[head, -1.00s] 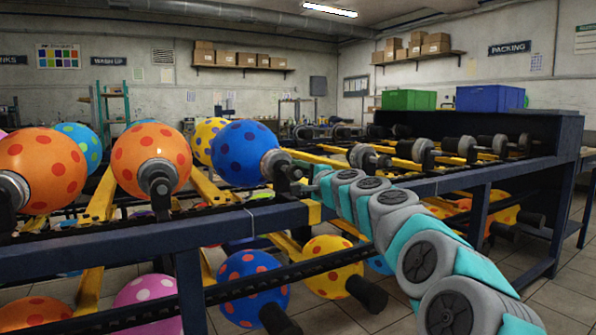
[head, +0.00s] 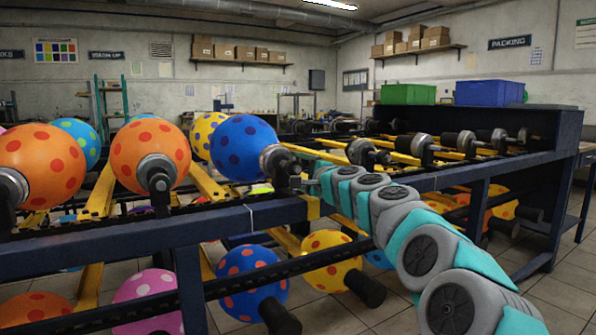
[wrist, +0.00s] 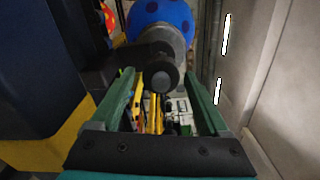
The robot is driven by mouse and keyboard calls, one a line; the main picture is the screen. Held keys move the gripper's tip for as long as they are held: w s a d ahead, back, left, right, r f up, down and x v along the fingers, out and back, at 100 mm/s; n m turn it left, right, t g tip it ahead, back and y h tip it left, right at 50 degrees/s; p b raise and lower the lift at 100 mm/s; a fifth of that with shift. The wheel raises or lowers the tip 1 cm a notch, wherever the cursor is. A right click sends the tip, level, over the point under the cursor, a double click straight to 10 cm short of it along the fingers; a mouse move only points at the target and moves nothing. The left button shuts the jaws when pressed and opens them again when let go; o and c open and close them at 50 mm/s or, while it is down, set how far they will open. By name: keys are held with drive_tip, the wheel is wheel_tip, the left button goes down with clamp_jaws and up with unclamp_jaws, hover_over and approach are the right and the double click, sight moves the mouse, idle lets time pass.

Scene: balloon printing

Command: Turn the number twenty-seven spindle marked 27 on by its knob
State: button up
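A blue balloon with dark dots (head: 245,147) sits on a grey metal spindle hub (head: 274,160) on the upper rail. It also shows in the wrist view (wrist: 160,14). A dark round knob (wrist: 160,76) faces my wrist camera, in front of the hub. My gripper (wrist: 159,82) is open, its two green fingers on the left and right of the knob; contact cannot be told. In the head view my gripper is small and partly hidden at the end of my arm, beside this spindle. No number 27 is readable.
Orange dotted balloons (head: 150,154) stand on spindles to the left. Bare spindles (head: 422,148) line the rail to the right. A lower row holds several balloons, such as a yellow one (head: 325,258). The dark blue rack beam (head: 150,232) runs below my gripper.

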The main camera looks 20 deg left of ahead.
drive_tip(key=shift+s, duration=0.15)
drive_tip(key=shift+b+v, duration=0.3)
drive_tip(key=shift+v, duration=0.5)
drive_tip(key=v, duration=0.5)
drive_tip(key=shift+d+b, duration=0.1)
drive_tip(key=shift+b, duration=0.3)
drive_tip(key=shift+s+d, duration=0.3)
